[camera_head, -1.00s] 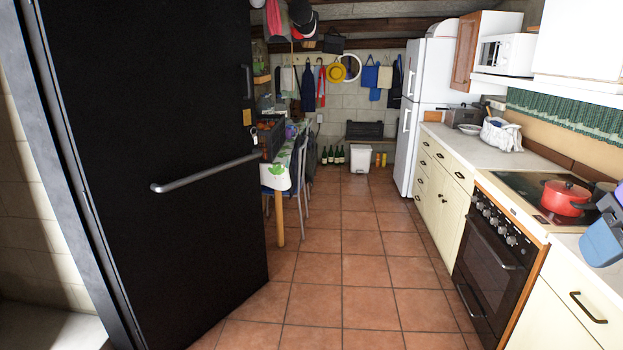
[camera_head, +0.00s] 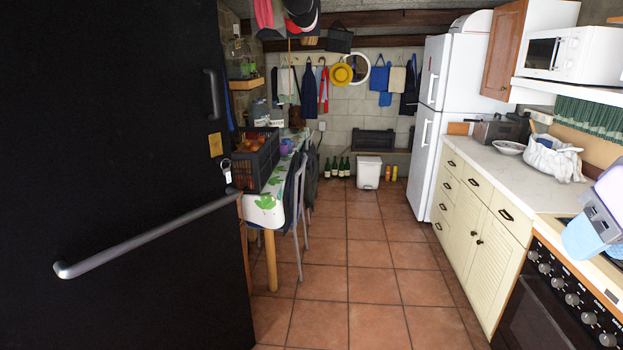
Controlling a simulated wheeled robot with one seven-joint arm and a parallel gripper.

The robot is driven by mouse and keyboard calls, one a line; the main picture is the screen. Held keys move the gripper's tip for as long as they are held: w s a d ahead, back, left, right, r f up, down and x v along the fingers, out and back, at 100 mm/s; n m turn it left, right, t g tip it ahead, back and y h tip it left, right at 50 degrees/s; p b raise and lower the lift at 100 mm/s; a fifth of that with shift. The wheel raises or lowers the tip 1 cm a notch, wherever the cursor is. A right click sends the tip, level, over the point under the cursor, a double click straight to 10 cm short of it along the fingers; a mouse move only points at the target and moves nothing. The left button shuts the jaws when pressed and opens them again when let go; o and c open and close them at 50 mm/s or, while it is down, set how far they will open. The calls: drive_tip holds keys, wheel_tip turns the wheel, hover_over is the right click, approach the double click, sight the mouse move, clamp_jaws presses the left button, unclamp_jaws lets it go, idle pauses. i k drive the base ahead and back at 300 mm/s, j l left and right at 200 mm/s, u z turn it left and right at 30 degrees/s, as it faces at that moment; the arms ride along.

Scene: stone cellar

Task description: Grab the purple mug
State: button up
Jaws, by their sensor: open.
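A small purple mug (camera_head: 284,149) appears to stand on the far part of the dining table (camera_head: 262,213), at left of centre. It is small in view and partly hidden behind a dark crate, and its handle cannot be made out. The table has a white cloth with green leaf shapes. A light blue and lavender part of my arm shows at the right edge, over the stove side. My gripper's fingers are not in view.
A large black door (camera_head: 120,180) with a long bar handle fills the left. A dark crate (camera_head: 270,163) of round orange items stands on the table, with a chair (camera_head: 299,190) beside it. Cream cabinets (camera_head: 470,215) and a stove (camera_head: 545,310) line the right. The tiled floor (camera_head: 365,260) between is clear.

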sight(283, 147)
drive_tip(key=i+j, duration=0.1)
drive_tip(key=i, duration=1.65)
drive_tip(key=i+j+z, duration=0.1)
drive_tip(key=i+z, duration=0.15)
drive_tip(key=i, duration=3.15)
drive_tip(key=i+l+u, duration=0.2)
drive_tip(key=i, duration=0.15)
drive_tip(key=i+u, duration=0.15)
drive_tip(key=i, duration=0.2)
drive_tip(key=i+l+u, duration=0.1)
drive_tip(key=u, duration=0.35)
drive_tip(key=i+l+u, duration=0.15)
drive_tip(key=u, duration=0.3)
drive_tip(key=l+u, duration=0.2)
drive_tip(key=u, duration=0.25)
drive_tip(key=i+l+u, duration=0.1)
drive_tip(key=l+u, duration=0.15)
drive_tip(key=u, duration=0.2)
drive_tip(key=l+u, duration=0.2)
drive_tip(key=u, duration=0.3)
drive_tip(key=l+u, duration=0.25)
drive_tip(key=u, duration=0.2)
drive_tip(key=l+u, duration=0.2)
drive_tip(key=u, duration=0.25)
drive_tip(key=i, duration=0.35)
